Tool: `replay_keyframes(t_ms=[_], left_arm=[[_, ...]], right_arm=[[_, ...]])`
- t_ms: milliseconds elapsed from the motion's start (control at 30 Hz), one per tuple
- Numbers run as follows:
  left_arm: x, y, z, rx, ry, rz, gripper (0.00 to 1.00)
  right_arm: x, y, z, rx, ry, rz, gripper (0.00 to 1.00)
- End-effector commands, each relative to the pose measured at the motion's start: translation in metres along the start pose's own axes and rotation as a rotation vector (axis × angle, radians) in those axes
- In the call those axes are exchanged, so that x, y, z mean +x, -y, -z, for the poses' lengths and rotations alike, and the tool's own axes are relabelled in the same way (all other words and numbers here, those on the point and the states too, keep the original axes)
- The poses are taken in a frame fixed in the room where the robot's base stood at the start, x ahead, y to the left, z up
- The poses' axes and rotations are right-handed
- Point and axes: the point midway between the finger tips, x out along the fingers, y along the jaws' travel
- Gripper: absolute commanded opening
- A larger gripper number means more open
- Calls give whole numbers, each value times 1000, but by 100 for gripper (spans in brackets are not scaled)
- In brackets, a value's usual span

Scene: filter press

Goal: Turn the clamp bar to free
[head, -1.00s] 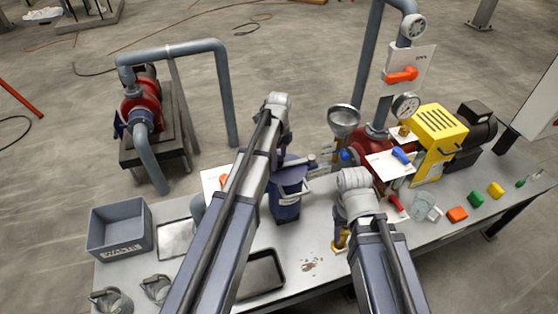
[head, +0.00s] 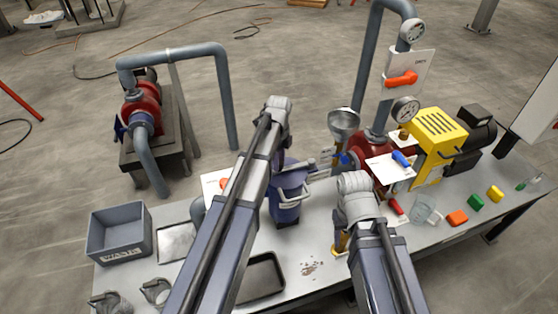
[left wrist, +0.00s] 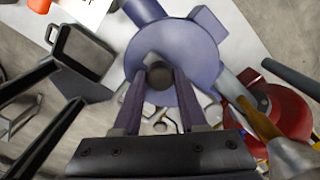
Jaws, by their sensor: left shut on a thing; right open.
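The blue filter housing (head: 286,208) stands on the bench, partly behind my left forearm. Its round blue lid (left wrist: 190,85) fills the middle of the left wrist view. A dark round knob (left wrist: 159,75) sits at the lid's centre, between the fingertips of my left gripper (left wrist: 158,82). My left gripper is over the lid and shut on the clamp bar, most of which the fingers hide; its exact angle cannot be told. My right gripper (head: 341,240) points down over the bench, right of the housing. It is open, and its fingers are mostly hidden by its arm.
A grey bin (head: 120,232) and a dark tray (head: 262,278) are on the bench's left part. A red pump (head: 368,150), steel funnel (head: 343,122) and yellow guard (head: 436,135) stand right of the housing. Small blocks and a beaker (head: 423,208) lie at right.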

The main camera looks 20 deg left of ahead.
Motion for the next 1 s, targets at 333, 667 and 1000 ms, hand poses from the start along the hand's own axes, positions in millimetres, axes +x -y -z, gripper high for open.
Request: replay_keyframes(t_ms=[333,667,1000], left_arm=[[0,0,0,0,0,0,0],[0,0,0,0,0,0,0],[0,-4,3,-30,0,0,0]], right_arm=[[0,0,0,0,0,0,50],[0,0,0,0,0,0,50],[0,0,0,0,0,0,50]])
